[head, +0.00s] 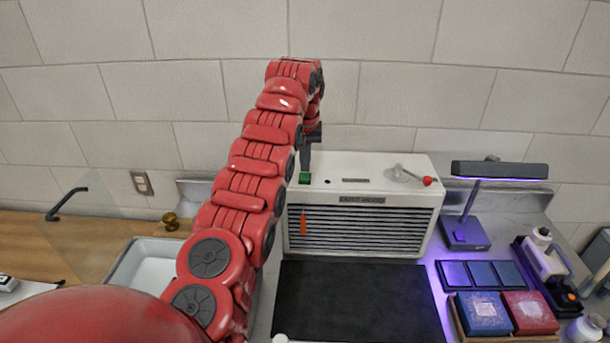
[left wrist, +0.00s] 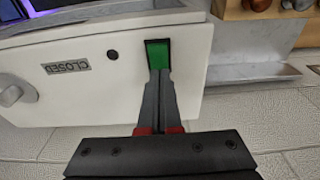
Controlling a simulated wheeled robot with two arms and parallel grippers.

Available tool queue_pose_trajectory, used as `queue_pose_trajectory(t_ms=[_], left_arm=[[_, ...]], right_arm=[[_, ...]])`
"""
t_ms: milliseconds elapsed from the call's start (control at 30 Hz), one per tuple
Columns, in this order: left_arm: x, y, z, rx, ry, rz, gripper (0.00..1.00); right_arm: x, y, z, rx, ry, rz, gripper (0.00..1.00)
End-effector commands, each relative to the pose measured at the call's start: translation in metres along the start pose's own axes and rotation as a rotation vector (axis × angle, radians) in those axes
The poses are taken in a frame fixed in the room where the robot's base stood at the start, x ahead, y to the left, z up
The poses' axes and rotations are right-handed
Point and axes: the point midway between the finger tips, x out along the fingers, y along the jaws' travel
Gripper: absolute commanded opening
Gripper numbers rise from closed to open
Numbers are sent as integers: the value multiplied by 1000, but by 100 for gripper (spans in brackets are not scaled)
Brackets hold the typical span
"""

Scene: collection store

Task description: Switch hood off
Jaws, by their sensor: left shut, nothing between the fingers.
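The hood (head: 362,222) is a white box with a dark slatted front, standing against the back wall. A green switch (head: 304,178) in a dark frame sits at the left end of its top. It also shows in the left wrist view (left wrist: 157,54). My left gripper (head: 305,168) comes down over this switch with its fingers shut and empty. In the left wrist view the fingertips (left wrist: 159,72) are at the switch's edge and hide part of it. I cannot tell whether they press on it. My right gripper is not in view.
A lever with a red knob (head: 427,181) and a CLOSED label (left wrist: 67,67) are on the hood's top. A dark mat (head: 358,300) lies in front. A purple-lit lamp (head: 465,233) and boxes (head: 484,313) stand at right. A white tray (head: 146,265) is at left.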

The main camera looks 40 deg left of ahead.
Motion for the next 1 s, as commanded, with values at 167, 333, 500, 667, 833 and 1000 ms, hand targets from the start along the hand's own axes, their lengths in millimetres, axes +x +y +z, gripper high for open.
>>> queue_pose_trajectory(t_ms=[167,333,500,667,833,1000], left_arm=[[-20,0,-3,0,0,0,0],[-35,0,-5,1,-2,0,0],[-50,1,-7,2,-2,0,0],[-62,0,-9,0,-1,1,0],[-62,0,-9,0,0,1,0],[-62,0,-9,0,0,0,0]], right_arm=[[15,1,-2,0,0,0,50],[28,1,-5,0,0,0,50],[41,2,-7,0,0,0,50],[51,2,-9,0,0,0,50],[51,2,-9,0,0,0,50],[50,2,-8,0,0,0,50]])
